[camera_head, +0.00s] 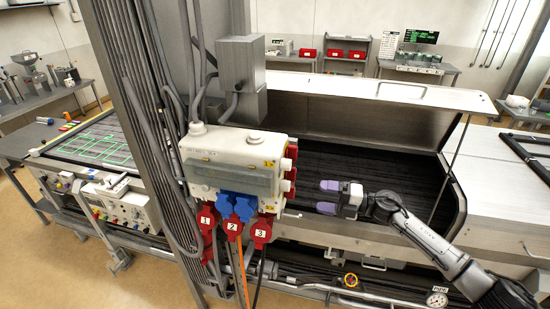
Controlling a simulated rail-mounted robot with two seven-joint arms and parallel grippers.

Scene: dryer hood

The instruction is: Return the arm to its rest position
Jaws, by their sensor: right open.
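My right arm (428,240) comes in from the lower right. Its gripper (328,197) points left over the dark bed of the dryer (385,160). The two purple fingers are apart, with nothing visible between them. I cannot tell whether the fingers touch anything below. The dryer hood (390,105) stands raised behind the gripper, with a bar handle (402,88) on its upper face. My left gripper is not in view.
A grey column with a white socket box (232,160) and red and blue plugs stands left of the gripper. A control panel (122,200) sits at left. A gauge (437,299) and pipes run along the front. Benches with red bins (345,54) stand behind.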

